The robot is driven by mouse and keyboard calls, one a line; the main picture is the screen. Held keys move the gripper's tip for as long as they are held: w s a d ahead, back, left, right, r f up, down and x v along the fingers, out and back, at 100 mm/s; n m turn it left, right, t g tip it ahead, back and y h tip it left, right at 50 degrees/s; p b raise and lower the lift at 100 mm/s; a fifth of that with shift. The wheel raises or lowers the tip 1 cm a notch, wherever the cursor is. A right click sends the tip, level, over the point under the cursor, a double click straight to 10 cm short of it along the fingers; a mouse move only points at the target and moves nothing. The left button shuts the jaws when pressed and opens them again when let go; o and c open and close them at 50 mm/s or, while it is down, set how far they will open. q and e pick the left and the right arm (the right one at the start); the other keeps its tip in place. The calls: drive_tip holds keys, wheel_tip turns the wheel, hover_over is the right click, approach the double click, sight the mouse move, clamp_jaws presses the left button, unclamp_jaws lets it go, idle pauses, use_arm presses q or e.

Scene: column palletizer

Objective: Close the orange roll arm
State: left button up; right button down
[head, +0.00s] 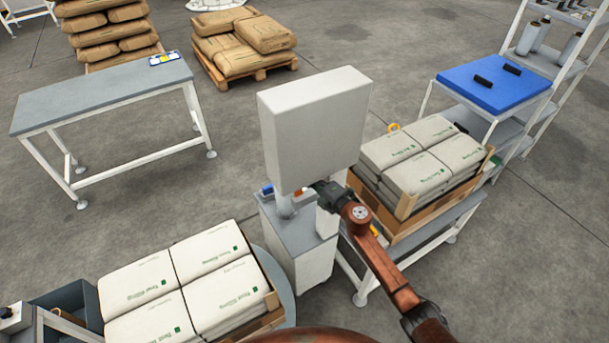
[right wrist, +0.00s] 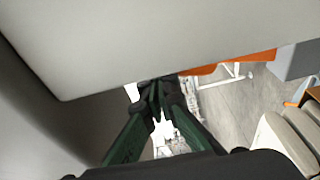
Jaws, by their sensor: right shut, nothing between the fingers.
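An orange bar, which looks like the roll arm, shows in the right wrist view (right wrist: 235,62) just beyond the lower edge of a large grey box. In the head view only a small orange piece (head: 298,192) shows under the grey box (head: 313,125); the rest is hidden. My right gripper (head: 322,187) is at the box's lower right edge, beside the column (head: 327,222). In the right wrist view its green-sided fingers (right wrist: 155,85) are shut and empty, with tips close to the bar's left end; contact cannot be told. My left gripper is out of view.
A crate of white bags (head: 403,205) stands on a bench right of the column. More white bags (head: 200,262) are stacked at lower left. A grey table (head: 100,90) and a blue-topped table (head: 500,85) stand farther off. Open floor lies between.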

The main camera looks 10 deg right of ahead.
drive_tip(key=shift+s, duration=0.1)
drive_tip(key=v, duration=1.2)
drive_tip(key=s+d+f+m+g+h, duration=0.1)
drive_tip(key=s+d+f+m+h, duration=0.25)
drive_tip(key=f, duration=0.75)
drive_tip(key=s+d+f+m+g+h, duration=0.1)
drive_tip(key=s+d+f+m, duration=0.35)
drive_tip(key=f, duration=0.75)
drive_tip(key=s+d+f+m+g+h, duration=0.1)
drive_tip(key=d+f+m+h, duration=0.4)
drive_tip(key=f, duration=0.6)
drive_tip(key=s+d+f+m+g, duration=0.2)
drive_tip(key=s+f, duration=0.7)
drive_tip(key=s+d+f+m+g, duration=0.2)
drive_tip(key=s+f+g, duration=0.1)
drive_tip(key=s+f, duration=0.55)
drive_tip(key=s+a+f+m+g, duration=0.1)
drive_tip(key=s+f, duration=0.4)
drive_tip(key=s, duration=0.6)
drive_tip(key=s+a+f+m+g, duration=0.2)
drive_tip(key=s+f, duration=0.3)
drive_tip(key=s, duration=0.7)
drive_tip(key=s+a+f+m+g, duration=0.2)
drive_tip(key=s+f, duration=0.3)
drive_tip(key=s, duration=0.7)
drive_tip(key=shift+a+f+g+y, duration=0.3)
drive_tip(key=shift+a+g+y, duration=0.1)
drive_tip(key=shift+g, duration=0.5)
drive_tip(key=shift+s, duration=0.15)
